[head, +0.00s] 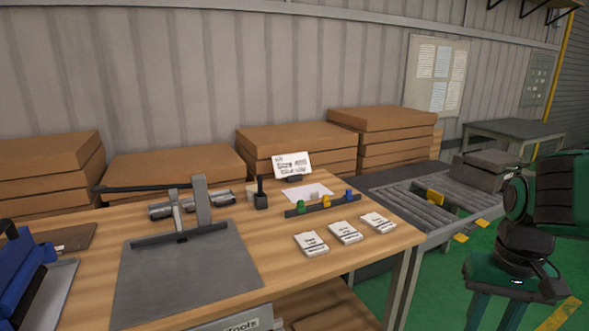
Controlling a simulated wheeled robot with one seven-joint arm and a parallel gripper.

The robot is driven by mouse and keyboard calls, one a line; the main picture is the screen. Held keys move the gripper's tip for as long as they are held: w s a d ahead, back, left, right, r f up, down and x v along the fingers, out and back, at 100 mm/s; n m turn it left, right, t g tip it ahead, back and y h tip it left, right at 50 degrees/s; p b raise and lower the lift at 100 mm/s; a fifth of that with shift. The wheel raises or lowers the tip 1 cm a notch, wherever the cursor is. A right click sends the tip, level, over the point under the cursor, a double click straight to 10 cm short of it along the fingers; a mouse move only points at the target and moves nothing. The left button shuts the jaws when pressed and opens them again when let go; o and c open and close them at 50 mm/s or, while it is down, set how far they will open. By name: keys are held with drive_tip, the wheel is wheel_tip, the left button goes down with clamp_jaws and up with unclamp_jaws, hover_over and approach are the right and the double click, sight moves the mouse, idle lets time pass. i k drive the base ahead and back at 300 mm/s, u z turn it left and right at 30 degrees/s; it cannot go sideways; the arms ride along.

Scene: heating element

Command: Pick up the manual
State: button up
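Three small white booklets or packs with dark print lie in a row near the right front edge of the wooden workbench (286,258): the left one (312,243), the middle one (346,232) and the right one (378,223). I cannot read their print, so I cannot tell which is the manual. A flat white sheet (306,191) lies behind them. My gripper (505,312) is at the right edge of the view, over the green floor, away from the bench. Its two green fingers point down and look apart, with nothing between them; their tips are cut off.
A rail with coloured clamps (322,205), a printed sign (292,166) and a black-handled tool (261,196) stand behind the booklets. A grey plate fixture (185,275) fills the bench's middle. A roller conveyor (425,200) is to the right, cardboard boxes (290,142) behind.

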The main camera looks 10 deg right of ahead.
sight(344, 232)
drive_tip(key=k, duration=1.2)
drive_tip(key=z, duration=0.45)
drive_tip(key=i, duration=1.85)
drive_tip(key=u, duration=0.45)
